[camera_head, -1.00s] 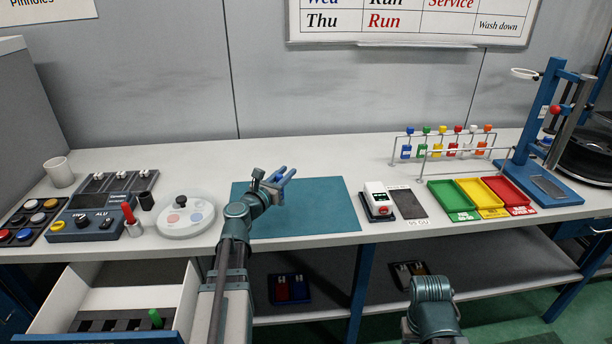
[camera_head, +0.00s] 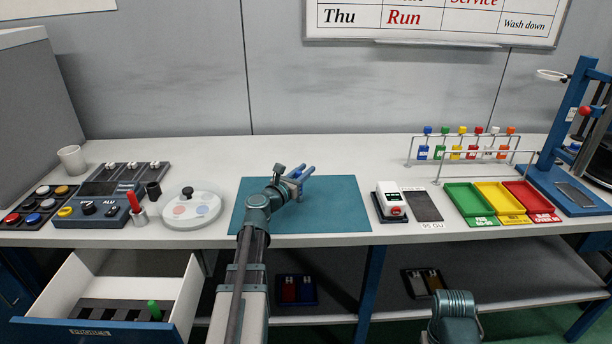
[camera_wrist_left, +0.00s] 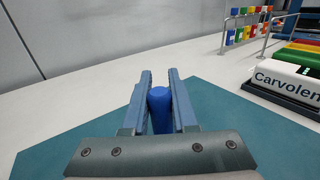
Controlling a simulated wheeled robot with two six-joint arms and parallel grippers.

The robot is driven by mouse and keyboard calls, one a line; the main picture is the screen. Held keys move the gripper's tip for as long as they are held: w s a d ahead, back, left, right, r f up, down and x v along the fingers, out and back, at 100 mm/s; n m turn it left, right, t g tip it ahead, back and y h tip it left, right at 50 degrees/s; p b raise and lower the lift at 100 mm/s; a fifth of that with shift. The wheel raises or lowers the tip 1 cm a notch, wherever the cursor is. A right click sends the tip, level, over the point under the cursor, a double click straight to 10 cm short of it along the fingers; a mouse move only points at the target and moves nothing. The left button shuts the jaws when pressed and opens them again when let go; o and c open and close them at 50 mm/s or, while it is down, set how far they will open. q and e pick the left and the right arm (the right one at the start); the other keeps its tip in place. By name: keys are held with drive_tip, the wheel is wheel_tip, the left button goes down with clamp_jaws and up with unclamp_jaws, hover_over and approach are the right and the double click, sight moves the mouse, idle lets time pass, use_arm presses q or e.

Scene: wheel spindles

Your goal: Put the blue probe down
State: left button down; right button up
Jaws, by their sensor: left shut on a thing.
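My left gripper (camera_head: 302,174) is over the teal mat (camera_head: 340,212) on the bench. In the left wrist view its two blue-grey fingers (camera_wrist_left: 160,92) are shut on the blue probe (camera_wrist_left: 159,112), a blue rounded cylinder between them. The probe's lower part is hidden by the gripper body, and I cannot tell whether it touches the mat. In the head view the probe is hard to tell from the bluish fingers. My right gripper is not in view; only part of my right arm shows at the bottom.
An open drawer (camera_head: 92,333) with a slotted rack holds a green probe (camera_head: 154,310). A red probe (camera_head: 133,201) stands beside the grey-blue device (camera_head: 97,205). A round white dish (camera_head: 191,209) lies left of the mat, a white box (camera_head: 391,199) right. The mat's right half is clear.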

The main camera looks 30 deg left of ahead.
use_arm(q)
drive_tip(key=shift+f, duration=0.2)
drive_tip(key=c, duration=0.7)
unclamp_jaws()
drive_tip(key=shift+r, duration=0.1)
